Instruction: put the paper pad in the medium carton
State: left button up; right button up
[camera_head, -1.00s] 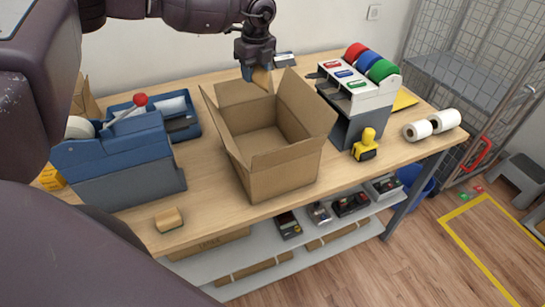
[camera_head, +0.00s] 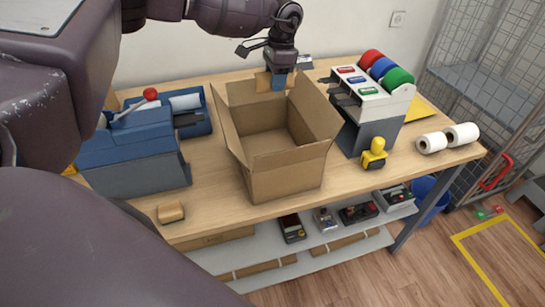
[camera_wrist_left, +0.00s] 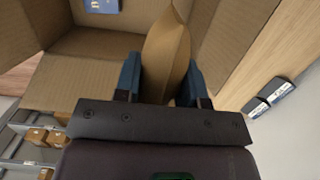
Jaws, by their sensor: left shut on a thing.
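My left gripper (camera_head: 277,86) is shut on a brown, pillow-shaped paper pad (camera_head: 263,82) and holds it at the far rim of the open carton. The pad also shows between the blue fingertips in the left wrist view (camera_wrist_left: 167,50). The carton, which I take as the medium carton (camera_head: 287,177), stands on the table with its flaps spread. My right gripper is not in view.
A blue dispenser (camera_head: 135,158) stands left of the carton. A small tan block (camera_head: 171,212) lies near the front edge. A shelf (camera_head: 265,275) below holds devices.

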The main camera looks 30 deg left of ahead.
pick_arm(q)
notch_tip(320, 180, down, 16)
jog(key=shift+p, duration=0.35)
jog(key=shift+f, duration=2)
jog(key=shift+f, duration=0.15)
jog(key=o, duration=0.9)
notch_tip(320, 180, up, 12)
jog(key=w+d, duration=0.1)
jog(key=shift+b, duration=0.3)
